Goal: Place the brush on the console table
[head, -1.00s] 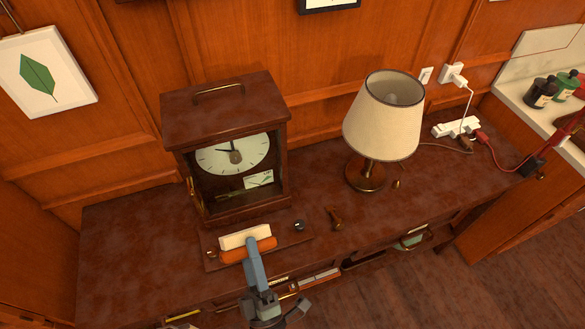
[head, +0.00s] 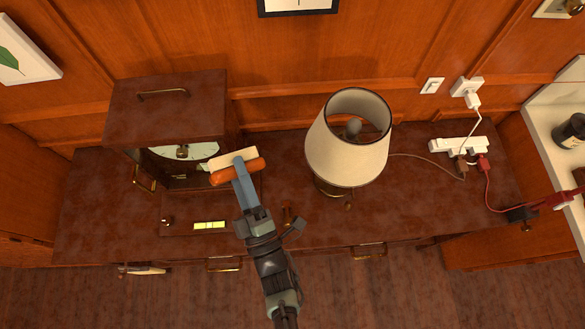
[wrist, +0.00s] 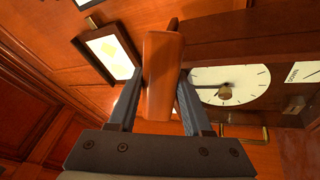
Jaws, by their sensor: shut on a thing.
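The brush (head: 237,173) has an orange-brown handle and a cream strip of bristles. My gripper (head: 242,168) is shut on it, with the brush crosswise at the fingertips. In the head view the brush overlaps the lower front of the clock and appears held above the table; its exact height is hard to tell. In the wrist view the brush's orange back (wrist: 162,78) is between the two fingers, and its bristles are mostly hidden. The console table (head: 90,215) has a mottled dark red-brown top along the panelled wall.
A wooden clock (head: 165,110) stands behind the brush. A cream-shaded lamp (head: 345,150) stands to its right. A power strip (head: 457,146) with cords is at right. The table's left end is bare.

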